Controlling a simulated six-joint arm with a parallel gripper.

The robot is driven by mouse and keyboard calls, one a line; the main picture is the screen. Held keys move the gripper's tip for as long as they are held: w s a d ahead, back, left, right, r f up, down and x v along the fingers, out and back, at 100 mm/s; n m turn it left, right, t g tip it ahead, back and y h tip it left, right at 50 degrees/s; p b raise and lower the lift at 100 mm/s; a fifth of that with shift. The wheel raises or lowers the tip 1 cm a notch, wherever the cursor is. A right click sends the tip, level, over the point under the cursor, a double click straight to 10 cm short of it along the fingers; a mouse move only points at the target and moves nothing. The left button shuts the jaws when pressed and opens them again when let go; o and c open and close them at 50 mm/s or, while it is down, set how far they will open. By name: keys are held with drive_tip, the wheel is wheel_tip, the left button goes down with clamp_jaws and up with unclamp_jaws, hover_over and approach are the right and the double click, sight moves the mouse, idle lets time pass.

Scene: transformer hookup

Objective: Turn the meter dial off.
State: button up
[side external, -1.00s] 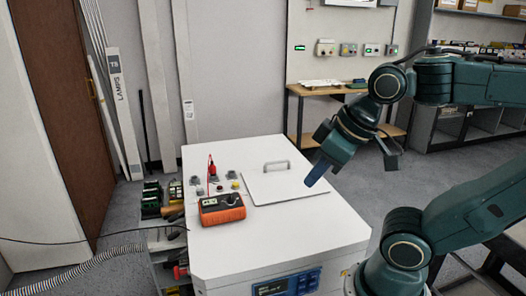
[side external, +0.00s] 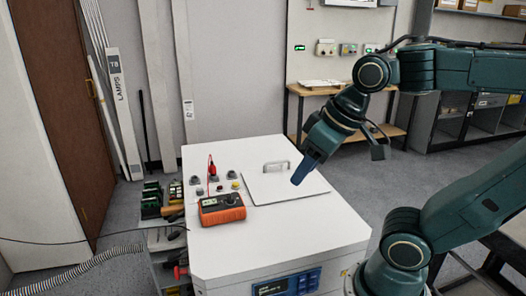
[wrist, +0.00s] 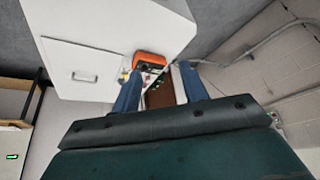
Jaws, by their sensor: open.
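The orange meter (side external: 222,209) lies on the white cabinet top, left of the square panel, with a dark dial on its upper face too small to read. It also shows in the wrist view (wrist: 150,58), just beyond and between my fingertips. My gripper (side external: 299,180) is open and empty, with blue fingers, above the right part of the panel and apart from the meter. In the wrist view my gripper (wrist: 160,85) shows both fingers spread apart.
The white cabinet (side external: 290,235) has a lid panel (side external: 270,189) with a raised handle (side external: 276,167). Red and black plugs and terminals (side external: 211,168) stand behind the meter. Green-and-black parts (side external: 152,200) sit on a lower shelf at left. The cabinet's front top is clear.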

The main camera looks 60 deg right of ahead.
drive_tip(key=w+d+r+m+g, duration=0.1)
drive_tip(key=w+d+r+m, duration=0.15)
drive_tip(key=w, duration=0.55)
drive_tip(key=m+g, duration=0.4)
drive_tip(key=m, duration=0.5)
hover_over(230, 195)
wheel_tip(230, 195, down, 10)
drive_tip(key=shift+f, duration=0.15)
drive_tip(key=shift+f, duration=0.1)
wheel_tip(230, 195, down, 14)
drive_tip(key=shift+r, duration=0.2)
